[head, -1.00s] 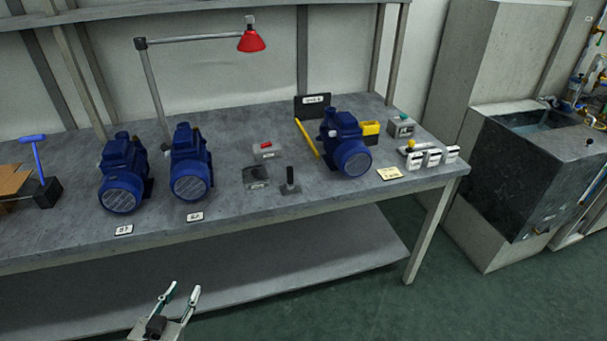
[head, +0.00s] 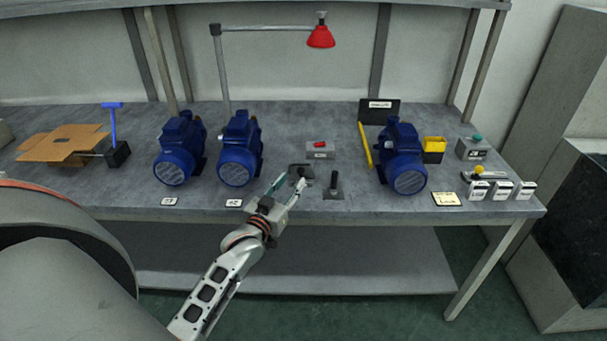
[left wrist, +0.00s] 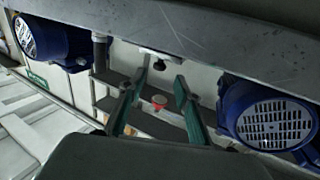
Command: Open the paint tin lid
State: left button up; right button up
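I see no paint tin or lid in either view. My left gripper (head: 290,182) reaches in over the front part of the workbench (head: 400,205), its fingers by a small dark block (head: 302,170); I cannot tell whether they touch it. In the left wrist view the two fingers of my left gripper (left wrist: 163,72) stand apart with nothing between them, so it is open. My right gripper is not in view.
Blue pumps stand left (head: 180,150) and (head: 240,150), and right (head: 402,158), of the gripper. A red lamp (head: 320,37) hangs above. A cardboard piece (head: 65,143) lies far left.

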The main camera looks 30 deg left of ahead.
aim_at(299, 172)
pick_arm(q)
jog(key=w, duration=0.5)
jog(key=shift+a, duration=0.35)
grip_shut()
